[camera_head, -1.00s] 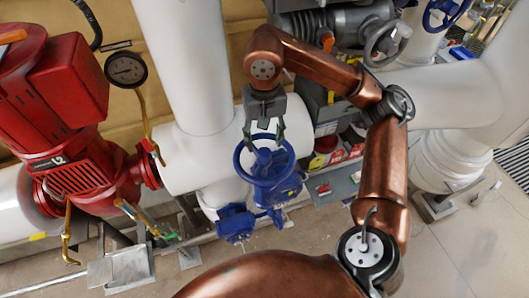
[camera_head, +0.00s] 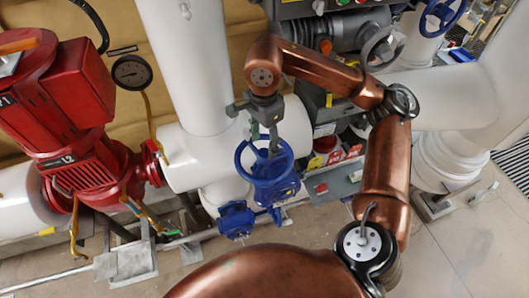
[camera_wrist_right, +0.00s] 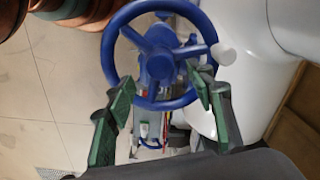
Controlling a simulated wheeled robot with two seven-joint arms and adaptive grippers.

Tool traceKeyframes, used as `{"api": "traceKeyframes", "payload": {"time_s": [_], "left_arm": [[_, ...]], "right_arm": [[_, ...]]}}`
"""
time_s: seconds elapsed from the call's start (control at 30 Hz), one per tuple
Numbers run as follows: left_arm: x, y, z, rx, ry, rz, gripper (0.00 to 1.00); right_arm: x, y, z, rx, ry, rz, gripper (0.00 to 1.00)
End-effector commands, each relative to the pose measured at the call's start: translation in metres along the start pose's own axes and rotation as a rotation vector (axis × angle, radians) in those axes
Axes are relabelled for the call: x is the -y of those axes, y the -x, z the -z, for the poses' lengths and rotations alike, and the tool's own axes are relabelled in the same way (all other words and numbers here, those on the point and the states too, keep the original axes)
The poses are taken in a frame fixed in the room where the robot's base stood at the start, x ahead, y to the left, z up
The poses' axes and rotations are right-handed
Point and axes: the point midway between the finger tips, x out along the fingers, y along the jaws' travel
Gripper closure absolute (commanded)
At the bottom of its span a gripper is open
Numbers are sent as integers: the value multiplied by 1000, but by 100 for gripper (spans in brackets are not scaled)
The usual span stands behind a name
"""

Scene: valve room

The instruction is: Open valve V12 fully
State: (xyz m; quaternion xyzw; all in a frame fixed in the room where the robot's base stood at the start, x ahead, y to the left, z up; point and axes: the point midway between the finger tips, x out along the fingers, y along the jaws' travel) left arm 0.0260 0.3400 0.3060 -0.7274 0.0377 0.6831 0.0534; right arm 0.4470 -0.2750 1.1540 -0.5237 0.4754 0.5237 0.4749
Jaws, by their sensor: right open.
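A blue handwheel (camera_head: 240,158) with spokes sits on a blue valve body (camera_head: 278,188) near the middle of the head view. No V12 tag is readable on it. My right gripper (camera_head: 273,148) points down over the wheel, its fingers nearly in line in this view. In the right wrist view, the wheel's hub and spokes (camera_wrist_right: 161,62) lie ahead of my open right gripper (camera_wrist_right: 165,88). Its green-padded fingertips appear over the near part of the wheel, with nothing clamped between them. Whether they touch the rim I cannot tell. My left gripper is out of view.
A red pump (camera_head: 75,125) and a pressure gauge (camera_head: 132,71) stand at the left. White pipes (camera_head: 187,65) run behind the valve. A grey shelf with small boxes (camera_head: 336,156) is right of the wheel. Another blue handwheel (camera_head: 440,14) is at top right. Open floor lies lower right.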

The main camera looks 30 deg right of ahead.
Motion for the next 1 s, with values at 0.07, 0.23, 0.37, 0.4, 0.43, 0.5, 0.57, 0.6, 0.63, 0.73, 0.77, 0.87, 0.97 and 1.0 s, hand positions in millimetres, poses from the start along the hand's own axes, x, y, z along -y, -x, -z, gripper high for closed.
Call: {"api": "traceKeyframes", "payload": {"time_s": [0.07,0.23,0.37,0.4,0.43,0.5,0.57,0.6,0.63,0.73,0.77,0.87,0.97,1.0], "left_arm": [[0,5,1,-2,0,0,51],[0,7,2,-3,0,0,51],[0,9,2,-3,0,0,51],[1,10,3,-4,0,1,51],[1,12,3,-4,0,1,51],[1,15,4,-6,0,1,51],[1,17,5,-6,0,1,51],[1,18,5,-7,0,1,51],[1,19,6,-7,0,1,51],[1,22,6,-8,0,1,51],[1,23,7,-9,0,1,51],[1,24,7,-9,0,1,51],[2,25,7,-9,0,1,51],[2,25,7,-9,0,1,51]], "right_arm": [[0,2,0,0,-106,1,51],[0,1,0,0,-241,1,51],[0,1,0,0,-302,0,51],[0,1,0,0,-344,0,51],[0,1,0,0,-384,0,51],[0,2,0,0,-488,0,51],[0,2,0,0,-576,0,51],[0,2,0,1,-635,0,51],[0,2,0,1,-679,0,51],[0,2,0,1,-815,0,51],[0,2,0,1,-850,0,51],[0,1,0,0,-928,0,51],[0,0,0,0,-964,0,51],[0,0,0,0,-987,0,51]]}}
